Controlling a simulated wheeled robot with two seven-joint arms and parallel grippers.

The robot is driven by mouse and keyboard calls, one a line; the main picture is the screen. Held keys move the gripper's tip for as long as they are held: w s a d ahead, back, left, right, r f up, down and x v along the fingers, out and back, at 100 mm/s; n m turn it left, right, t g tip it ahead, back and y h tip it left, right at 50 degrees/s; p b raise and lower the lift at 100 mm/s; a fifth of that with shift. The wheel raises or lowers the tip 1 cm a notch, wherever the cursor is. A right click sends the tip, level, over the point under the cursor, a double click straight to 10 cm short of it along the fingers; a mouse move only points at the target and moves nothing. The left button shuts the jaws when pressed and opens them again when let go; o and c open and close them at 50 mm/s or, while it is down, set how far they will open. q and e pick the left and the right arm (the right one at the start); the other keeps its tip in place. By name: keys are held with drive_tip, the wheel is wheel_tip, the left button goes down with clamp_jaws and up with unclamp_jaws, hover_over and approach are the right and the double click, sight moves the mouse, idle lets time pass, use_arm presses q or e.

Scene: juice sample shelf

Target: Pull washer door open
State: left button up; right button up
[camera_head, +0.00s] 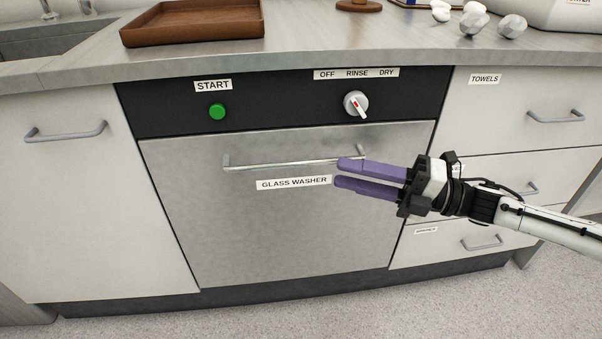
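The washer door (270,230) is a grey metal panel labelled "GLASS WASHER" under a black control strip, and it looks closed. Its horizontal bar handle (270,164) runs across the upper part of the door. My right gripper (340,173) comes in from the right with its two purple fingers pointing left, in front of the door. The fingers are a little apart, with nothing seen between them. The upper finger overlaps the right end of the handle in the picture; I cannot tell whether it touches. My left gripper is not in view.
The control strip has a green start button (217,111) and a dial (355,103). Drawers (515,122) with handles are on the right, and a cabinet (70,200) is on the left. A brown tray (193,32) and pale stones (475,22) lie on the counter. The floor (400,310) in front is clear.

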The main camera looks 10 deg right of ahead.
sight(301, 161)
drive_tip(key=b+x, duration=0.1)
drive_tip(key=x, duration=0.7)
drive_tip(key=shift+w+a+b, duration=0.1)
drive_tip(key=shift+a+b, duration=0.2)
drive_tip(key=shift+b, duration=0.05)
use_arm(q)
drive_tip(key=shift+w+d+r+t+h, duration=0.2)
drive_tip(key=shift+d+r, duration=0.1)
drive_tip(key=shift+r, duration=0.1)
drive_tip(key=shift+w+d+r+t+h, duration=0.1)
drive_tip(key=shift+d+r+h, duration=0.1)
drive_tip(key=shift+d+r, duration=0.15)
use_arm(e)
drive_tip(key=shift+w+a+r, duration=0.15)
drive_tip(key=shift+w+a, duration=0.1)
drive_tip(key=shift+a, duration=0.3)
clamp_jaws()
